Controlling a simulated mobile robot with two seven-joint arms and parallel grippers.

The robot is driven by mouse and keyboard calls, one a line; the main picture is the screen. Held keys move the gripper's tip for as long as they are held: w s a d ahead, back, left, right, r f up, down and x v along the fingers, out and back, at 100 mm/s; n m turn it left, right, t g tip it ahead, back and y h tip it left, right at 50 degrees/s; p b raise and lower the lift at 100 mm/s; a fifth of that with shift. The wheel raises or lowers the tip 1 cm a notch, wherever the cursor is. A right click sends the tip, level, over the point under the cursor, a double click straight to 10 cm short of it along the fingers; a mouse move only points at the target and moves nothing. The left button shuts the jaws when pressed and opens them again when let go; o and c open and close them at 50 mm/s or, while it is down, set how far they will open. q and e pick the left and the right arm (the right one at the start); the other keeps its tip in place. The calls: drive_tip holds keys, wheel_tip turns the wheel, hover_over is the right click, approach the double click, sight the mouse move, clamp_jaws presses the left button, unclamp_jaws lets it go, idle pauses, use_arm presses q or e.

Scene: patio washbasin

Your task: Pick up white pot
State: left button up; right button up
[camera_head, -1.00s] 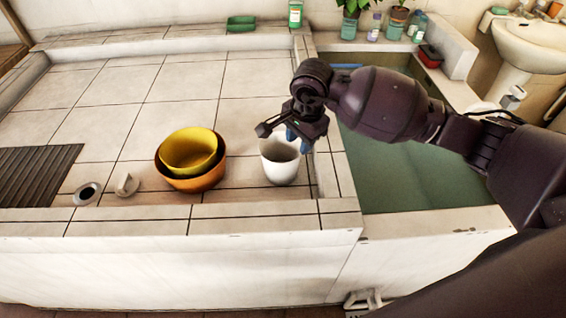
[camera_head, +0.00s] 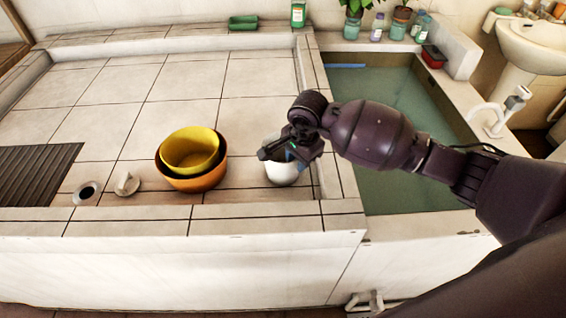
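The white pot (camera_head: 283,176) stands upright on the tiled counter, near its front right corner. My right gripper (camera_head: 284,155) is over the pot's top and hides its rim and opening. One dark finger reaches to the left above the rim, and a blue part shows near the pot's right side. I cannot tell whether the fingers touch the pot or how far apart they are. My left gripper is not in view.
A yellow bowl (camera_head: 191,148) sits in an orange bowl (camera_head: 196,182) just left of the pot. A drain hole (camera_head: 87,193) and a small white stopper (camera_head: 126,184) lie farther left. A raised ledge and a water basin (camera_head: 400,180) are to the right.

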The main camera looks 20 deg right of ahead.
clamp_jaws()
drive_tip(key=shift+r, duration=0.15)
